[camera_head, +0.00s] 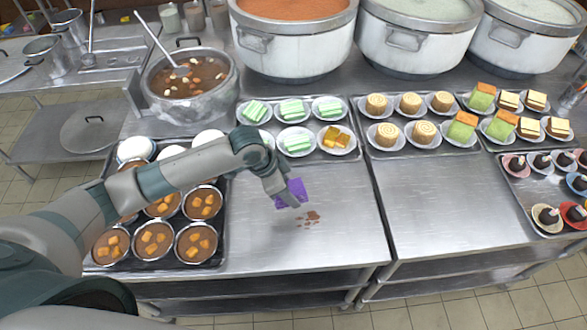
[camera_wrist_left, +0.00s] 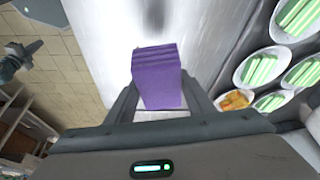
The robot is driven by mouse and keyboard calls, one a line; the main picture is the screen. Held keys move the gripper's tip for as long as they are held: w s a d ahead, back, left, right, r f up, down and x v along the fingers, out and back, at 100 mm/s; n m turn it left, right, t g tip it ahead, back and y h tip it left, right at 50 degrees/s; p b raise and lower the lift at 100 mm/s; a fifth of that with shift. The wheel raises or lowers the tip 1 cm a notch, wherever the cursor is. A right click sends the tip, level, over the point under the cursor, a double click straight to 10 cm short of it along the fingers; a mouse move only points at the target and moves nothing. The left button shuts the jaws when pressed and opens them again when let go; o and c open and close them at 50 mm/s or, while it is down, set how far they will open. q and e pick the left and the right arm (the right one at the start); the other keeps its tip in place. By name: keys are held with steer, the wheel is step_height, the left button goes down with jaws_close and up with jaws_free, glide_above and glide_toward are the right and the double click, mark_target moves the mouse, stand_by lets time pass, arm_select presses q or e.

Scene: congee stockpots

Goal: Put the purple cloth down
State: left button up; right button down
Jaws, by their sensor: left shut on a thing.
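The purple cloth (camera_head: 291,193) is a folded block held in my left gripper (camera_head: 281,196), which is shut on it. In the head view the cloth is over the steel counter (camera_head: 340,225), just above and beside some brown spots (camera_head: 308,217). I cannot tell whether it touches the counter. In the left wrist view the cloth (camera_wrist_left: 158,78) sits between the two fingers, with its layered folded edge at the far end. My right gripper is not in view.
Plates of green striped cakes (camera_head: 292,110) and a plate of yellow pieces (camera_head: 336,139) stand behind the gripper. A tray of brown bowls (camera_head: 153,240) lies to the left under my arm. Large pots (camera_head: 296,45) line the back. The front-middle counter is clear.

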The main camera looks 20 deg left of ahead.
mark_target(293, 179)
arm_select(q)
steer(key=r+n+b, duration=0.1)
steer(key=b, duration=0.1)
steer(key=w+r+n+t+b, duration=0.1)
steer(key=r+n+b, duration=0.1)
steer(key=w+r+n+y+b, duration=0.1)
steer(key=r+b, duration=0.1)
steer(key=shift+a+n+t, duration=0.3)
steer(key=shift+a, duration=0.1)
steer(key=a+r+n+b, duration=0.1)
steer(key=r+n+b, duration=0.1)
steer(key=a+r+n+y+b, duration=0.1)
steer(key=b, duration=0.1)
steer(key=s+a+r+n+y+b, duration=0.1)
steer(key=r+n+b, duration=0.1)
steer(key=shift+r+n+t, duration=0.3)
steer(key=shift+r, duration=0.05)
steer(key=shift+s+a+r+n+y, duration=0.15)
steer(key=shift+a+r+n+y, duration=0.15)
steer(key=shift+r+n, duration=0.2)
steer(key=shift+d, duration=0.1)
